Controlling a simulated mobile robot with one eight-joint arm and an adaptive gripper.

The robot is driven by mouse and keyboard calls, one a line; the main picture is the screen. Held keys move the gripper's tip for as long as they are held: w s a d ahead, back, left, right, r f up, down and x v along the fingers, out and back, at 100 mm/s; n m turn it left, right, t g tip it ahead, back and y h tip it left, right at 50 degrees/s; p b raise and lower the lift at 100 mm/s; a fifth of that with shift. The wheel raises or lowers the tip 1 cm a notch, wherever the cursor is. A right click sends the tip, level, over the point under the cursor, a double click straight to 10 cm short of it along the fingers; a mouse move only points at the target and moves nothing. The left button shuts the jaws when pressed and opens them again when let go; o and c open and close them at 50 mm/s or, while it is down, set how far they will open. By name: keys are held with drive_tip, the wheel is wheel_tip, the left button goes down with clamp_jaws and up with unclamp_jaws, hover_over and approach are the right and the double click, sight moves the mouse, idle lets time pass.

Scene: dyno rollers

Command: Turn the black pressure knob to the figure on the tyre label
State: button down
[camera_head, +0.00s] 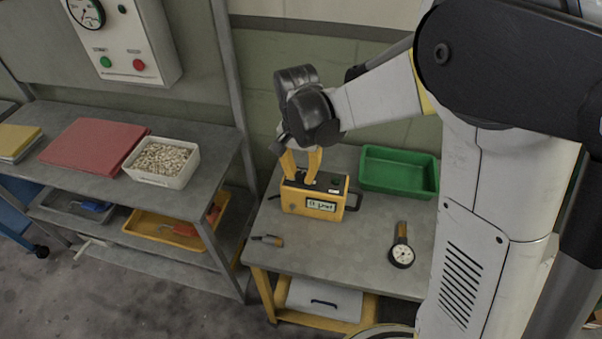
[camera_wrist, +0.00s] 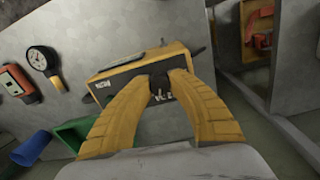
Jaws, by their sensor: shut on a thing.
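The figures on the display are too small to read surely. My gripper (camera_head: 301,172) points down over the top of the device. In the wrist view my yellow fingers (camera_wrist: 163,84) close around a small dark part on the device, the black pressure knob, mostly hidden between the fingertips. The knob's pointing cannot be made out. I cannot make out a tyre label in either view.
A green tray (camera_head: 372,183) stands behind the device to the right. A shelf unit (camera_head: 186,205) stands to the left.

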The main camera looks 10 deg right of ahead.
sight(299, 173)
drive_tip(key=c, duration=1.2)
unclamp_jaws()
drive_tip(key=shift+o, duration=0.2)
wheel_tip(299, 173, up, 12)
drive_tip(key=shift+w+a, duration=0.15)
drive_tip(key=shift+a, duration=0.05)
drive_tip(key=s+d+n+t, duration=0.3)
drive_tip(key=s+d, duration=0.2)
drive_tip(key=s, duration=0.2)
drive_tip(key=s+d+n+t+b, duration=0.1)
drive_tip(key=s+d+t, duration=0.3)
drive_tip(key=s, duration=0.4)
drive_tip(key=shift+s+d+f+n, duration=0.15)
drive_tip(key=shift+d+n, duration=0.7)
drive_tip(key=shift+n, duration=0.05)
